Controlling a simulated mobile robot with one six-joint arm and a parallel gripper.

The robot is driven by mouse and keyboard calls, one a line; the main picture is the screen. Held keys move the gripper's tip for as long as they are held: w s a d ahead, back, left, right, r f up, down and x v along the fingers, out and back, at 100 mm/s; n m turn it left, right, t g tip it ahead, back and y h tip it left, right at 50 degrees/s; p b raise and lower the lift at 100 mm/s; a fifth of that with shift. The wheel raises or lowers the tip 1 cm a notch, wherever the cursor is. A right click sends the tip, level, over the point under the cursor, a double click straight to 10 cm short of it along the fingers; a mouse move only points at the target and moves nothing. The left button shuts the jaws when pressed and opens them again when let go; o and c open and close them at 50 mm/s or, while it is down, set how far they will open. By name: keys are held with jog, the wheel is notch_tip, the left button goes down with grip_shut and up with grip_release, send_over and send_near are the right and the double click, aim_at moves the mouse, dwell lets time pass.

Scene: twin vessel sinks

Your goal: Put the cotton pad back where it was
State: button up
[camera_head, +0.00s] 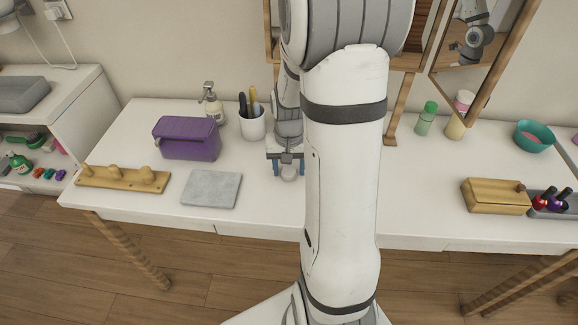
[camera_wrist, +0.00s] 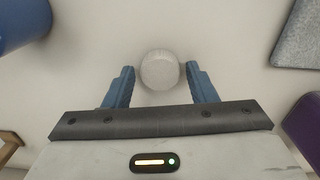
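The cotton pad (camera_wrist: 160,71) is a small, round, whitish disc. In the wrist view it is between the tips of my gripper's two blue fingers, with a gap on each side. In the head view the cotton pad (camera_head: 290,172) is on or just above the white tabletop; I cannot tell which.
A grey slab (camera_head: 211,189), a purple box (camera_head: 187,138), a wooden peg rack (camera_head: 123,178) and a cup with brushes (camera_head: 252,124) stand to the left. A wooden box (camera_head: 495,196) is at the right. My arm hides the middle of the white table (camera_head: 420,190).

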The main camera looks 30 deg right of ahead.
aim_at(288, 170)
jog(key=shift+o, duration=0.5)
jog(key=shift+r, duration=0.5)
notch_tip(288, 170, up, 11)
jog(key=p, duration=0.1)
jog(key=s+a+r+n+t, duration=0.2)
jog(key=s+a+r+n, duration=0.2)
jog(key=s+a, duration=0.7)
jog(key=shift+s+a+n, duration=0.4)
jog(key=shift+a+n, duration=0.2)
jog(key=shift+n, duration=0.1)
